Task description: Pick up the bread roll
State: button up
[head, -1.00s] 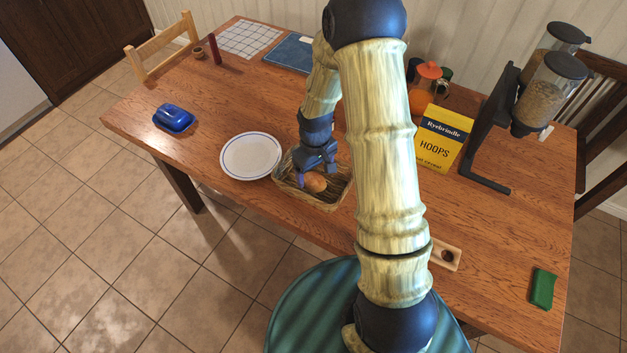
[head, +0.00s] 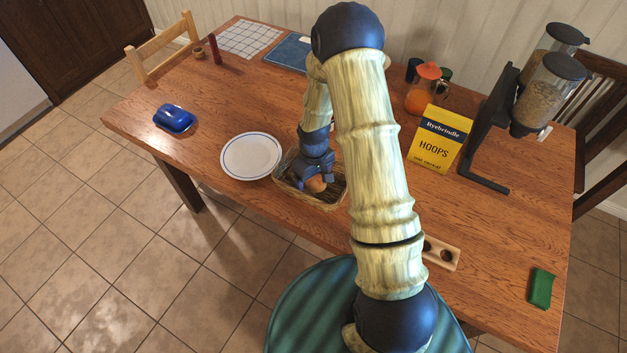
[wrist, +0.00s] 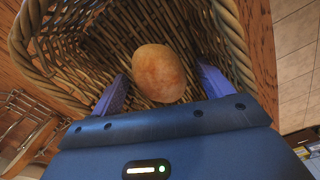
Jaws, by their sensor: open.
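The bread roll (head: 316,185) is brown and rounded and lies in a wicker basket (head: 335,200) at the front edge of the table. My gripper (head: 312,184) is down in the basket, over the roll. In the wrist view the roll (wrist: 159,72) sits between the two purple fingers of my gripper (wrist: 157,88), one at its left and one at its right. The fingers are apart and open, and a gap shows at least on the left. In the head view my gripper hides part of the roll.
A white plate (head: 251,156) stands just left of the basket. A blue butter dish (head: 173,118) is farther left. A yellow cereal box (head: 437,140), an orange jug (head: 423,92) and a cereal dispenser (head: 525,105) stand to the right. The basket's rim (wrist: 232,40) surrounds my fingers.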

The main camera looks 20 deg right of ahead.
jog(key=shift+c, duration=0.5)
jog(key=c, duration=1)
jog(key=shift+o, duration=0.2)
notch_tip(320, 180, up, 10)
